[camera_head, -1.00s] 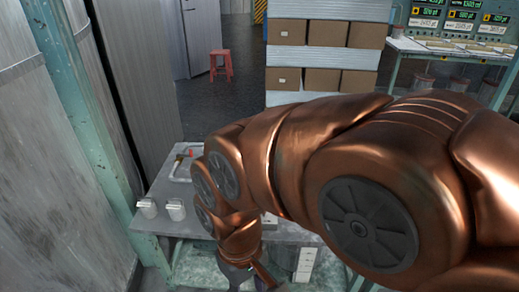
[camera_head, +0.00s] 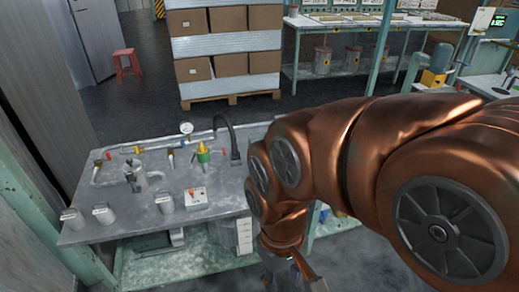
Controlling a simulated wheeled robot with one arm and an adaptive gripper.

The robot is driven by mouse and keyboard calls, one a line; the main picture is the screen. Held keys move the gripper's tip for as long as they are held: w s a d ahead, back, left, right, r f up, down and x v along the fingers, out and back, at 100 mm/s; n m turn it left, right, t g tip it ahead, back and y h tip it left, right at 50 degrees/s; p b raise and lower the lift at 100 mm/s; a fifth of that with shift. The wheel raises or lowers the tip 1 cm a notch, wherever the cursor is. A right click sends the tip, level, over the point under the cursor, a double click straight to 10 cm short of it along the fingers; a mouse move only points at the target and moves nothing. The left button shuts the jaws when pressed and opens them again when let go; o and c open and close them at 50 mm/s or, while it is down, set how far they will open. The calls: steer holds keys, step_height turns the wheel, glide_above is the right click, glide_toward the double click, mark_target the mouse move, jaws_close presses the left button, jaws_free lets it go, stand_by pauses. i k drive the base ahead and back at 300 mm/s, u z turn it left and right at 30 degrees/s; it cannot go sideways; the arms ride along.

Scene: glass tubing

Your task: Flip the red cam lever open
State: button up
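A small red part (camera_head: 98,163) shows on the pipe at the left back of the grey bench, which may be the red cam lever. At this size I cannot tell its position or whether it is open or shut. My gripper (camera_head: 304,281) hangs low at the bottom of the view, in front of the bench's right end and well apart from the red part. Its fingertips are cut off or too small to read. My copper arm covers the right side of the view.
The bench (camera_head: 100,232) carries a pressure gauge (camera_head: 186,128), a yellow-green fitting (camera_head: 203,150), a black curved spout (camera_head: 232,140), grey canisters (camera_head: 103,213) and a small white box (camera_head: 196,197). A pallet of boxes (camera_head: 230,60) stands behind. Floor between them is clear.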

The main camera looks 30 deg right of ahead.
mark_target(223, 151)
steer(key=z, duration=0.1)
steer(key=i, duration=1.05)
steer(key=u, duration=0.9)
